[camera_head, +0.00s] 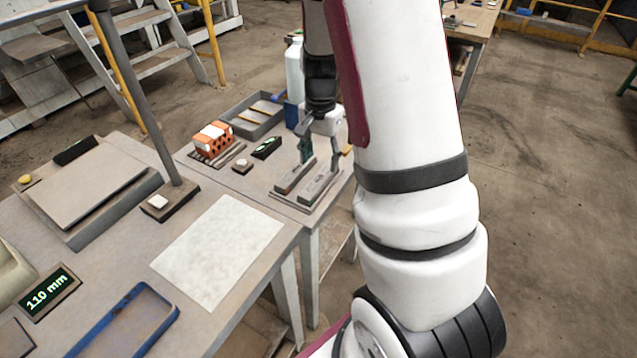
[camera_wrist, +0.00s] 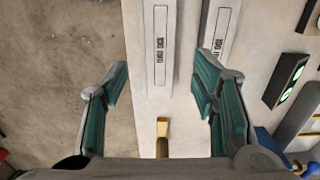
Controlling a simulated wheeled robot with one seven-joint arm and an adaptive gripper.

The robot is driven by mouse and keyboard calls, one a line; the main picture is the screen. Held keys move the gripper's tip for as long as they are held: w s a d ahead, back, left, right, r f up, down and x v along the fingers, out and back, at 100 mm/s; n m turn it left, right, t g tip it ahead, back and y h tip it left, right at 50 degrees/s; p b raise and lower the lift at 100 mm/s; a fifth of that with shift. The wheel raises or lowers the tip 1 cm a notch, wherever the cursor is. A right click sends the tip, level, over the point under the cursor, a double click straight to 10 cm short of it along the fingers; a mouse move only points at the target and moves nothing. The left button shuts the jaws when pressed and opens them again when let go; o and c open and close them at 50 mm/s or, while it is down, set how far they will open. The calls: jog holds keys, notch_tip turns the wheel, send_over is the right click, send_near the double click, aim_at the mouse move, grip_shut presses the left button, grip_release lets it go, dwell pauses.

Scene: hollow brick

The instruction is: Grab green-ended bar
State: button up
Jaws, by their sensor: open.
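My gripper (camera_head: 320,152) is open above the far table, its teal-padded fingers spread in the wrist view (camera_wrist: 162,75). Two long pale grey bars lie side by side below it. One bar (camera_wrist: 160,45), marked 100 mm, lies between the fingers in the picture, apart from them. The other bar (camera_wrist: 222,30), with the same marking, is partly hidden by the right finger. In the head view the left bar (camera_head: 294,177) and the right bar (camera_head: 317,185) lie near the table's right edge. No green end can be made out on either bar.
An orange-and-white hollow brick (camera_head: 213,140), a grey tray (camera_head: 243,130), a white bottle (camera_head: 294,72) and a small display (camera_head: 266,147) stand left of and behind the bars. A brass-and-dark tool (camera_wrist: 162,138) lies near the bar's close end. The near table holds a pale sheet (camera_head: 218,250).

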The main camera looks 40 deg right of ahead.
aim_at(319, 179)
jog(key=shift+s+a+f, duration=0.1)
jog(key=shift+a+f, duration=0.05)
jog(key=shift+f, duration=1.35)
jog(key=shift+a+f, duration=0.1)
jog(key=shift+f, duration=1.4)
jog(key=shift+c, duration=0.3)
grip_shut()
